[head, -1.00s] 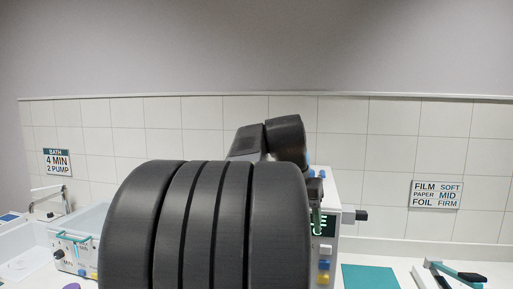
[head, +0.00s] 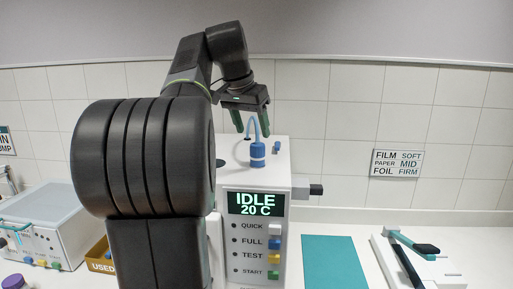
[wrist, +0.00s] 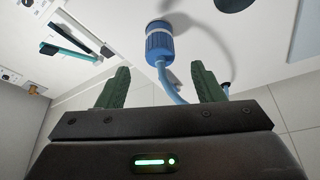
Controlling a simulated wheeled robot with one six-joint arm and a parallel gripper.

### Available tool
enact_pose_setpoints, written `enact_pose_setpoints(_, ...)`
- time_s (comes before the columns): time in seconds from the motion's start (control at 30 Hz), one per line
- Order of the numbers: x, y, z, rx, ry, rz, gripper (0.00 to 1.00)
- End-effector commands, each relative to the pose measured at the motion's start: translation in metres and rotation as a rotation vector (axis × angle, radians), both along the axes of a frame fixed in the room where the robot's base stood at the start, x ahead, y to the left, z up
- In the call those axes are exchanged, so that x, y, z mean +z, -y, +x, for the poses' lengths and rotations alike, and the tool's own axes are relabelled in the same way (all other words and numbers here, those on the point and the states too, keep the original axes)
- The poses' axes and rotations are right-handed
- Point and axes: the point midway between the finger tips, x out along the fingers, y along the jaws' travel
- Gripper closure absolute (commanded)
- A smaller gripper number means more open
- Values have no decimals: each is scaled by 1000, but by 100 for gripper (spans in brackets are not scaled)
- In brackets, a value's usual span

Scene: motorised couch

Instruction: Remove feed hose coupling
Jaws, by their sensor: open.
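The feed hose coupling (head: 258,154) is a blue ribbed cylinder with a pale band, upright on top of the white machine. A light blue hose (head: 254,122) arches from its top. In the wrist view the coupling (wrist: 159,42) appears beyond the fingertips, with the hose (wrist: 172,86) running down between the fingers. My gripper (head: 249,128) is open and empty, pointing down above the machine top, close to the hose and above the coupling. The green fingers (wrist: 160,84) stand either side of the hose in the wrist view, without visible contact.
The white machine's front (head: 252,240) shows "IDLE 20 C" and several buttons. A black-tipped side fitting (head: 315,189) juts right. A teal mat (head: 335,262) and a sealer (head: 415,258) lie right; a white box (head: 45,225) stands left.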

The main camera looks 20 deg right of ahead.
Motion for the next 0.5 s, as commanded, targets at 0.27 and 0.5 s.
enact_pose_setpoints(0.27,-50,16,12,0,-2,1,39)
enact_pose_setpoints(0.5,-75,25,18,0,-1,1,39)
